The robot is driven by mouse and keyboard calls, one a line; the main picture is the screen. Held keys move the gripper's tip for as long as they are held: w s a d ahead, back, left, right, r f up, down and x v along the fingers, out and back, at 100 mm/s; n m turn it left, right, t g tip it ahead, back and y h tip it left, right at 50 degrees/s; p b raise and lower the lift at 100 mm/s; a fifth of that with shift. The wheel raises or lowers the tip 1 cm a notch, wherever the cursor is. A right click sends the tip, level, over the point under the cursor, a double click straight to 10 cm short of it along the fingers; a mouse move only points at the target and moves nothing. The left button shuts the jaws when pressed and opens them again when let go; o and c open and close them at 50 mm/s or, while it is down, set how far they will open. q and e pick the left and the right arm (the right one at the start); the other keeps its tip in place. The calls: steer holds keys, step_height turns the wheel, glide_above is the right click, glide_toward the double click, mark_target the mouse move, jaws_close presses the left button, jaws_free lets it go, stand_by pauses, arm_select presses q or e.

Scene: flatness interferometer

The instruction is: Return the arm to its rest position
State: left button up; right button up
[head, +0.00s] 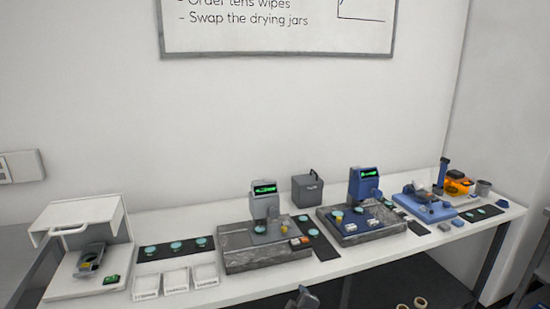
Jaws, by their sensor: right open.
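My right gripper (304,297) shows at the bottom edge of the head view, in front of the bench's front edge and below the bench top. It is open, small and partly cut off by the frame, and nothing shows between its fingers. It is apart from everything on the bench. My left gripper is not in view.
The white bench (350,262) holds a white hooded box (84,245), white trays (176,281), a grey instrument (265,225), a blue instrument (363,205) and a blue device (428,208). Dark mats (160,252) carry teal discs. Rolls (420,302) show below the bench.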

steer(key=s+d+f+m+g, duration=0.3)
steer(key=s+d+m, duration=0.15)
steer(key=s, duration=0.85)
steer(key=s+d+f+m+g+h, duration=0.1)
steer(key=s+d+f+m+g, duration=0.3)
steer(key=s, duration=0.9)
steer(key=s+d+f+m+g, duration=0.1)
steer(key=s+d+m+g, duration=0.15)
steer(key=s+d, duration=0.7)
steer(key=s+a+f, duration=0.1)
steer(key=a+f, duration=0.1)
steer(key=f, duration=1)
steer(key=s+a+f, duration=0.1)
steer(key=a+f, duration=0.2)
steer(key=f, duration=0.9)
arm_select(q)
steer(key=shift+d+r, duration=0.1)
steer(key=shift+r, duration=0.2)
arm_select(e)
steer(key=s+f+g, duration=0.1)
steer(key=s+f, duration=0.3)
steer(key=f, duration=0.8)
steer(key=s+f, duration=0.4)
steer(key=f, duration=0.8)
steer(key=shift+f+g, duration=0.3)
steer(key=shift+g, duration=0.05)
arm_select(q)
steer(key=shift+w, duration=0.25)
arm_select(e)
steer(key=shift+a, duration=0.1)
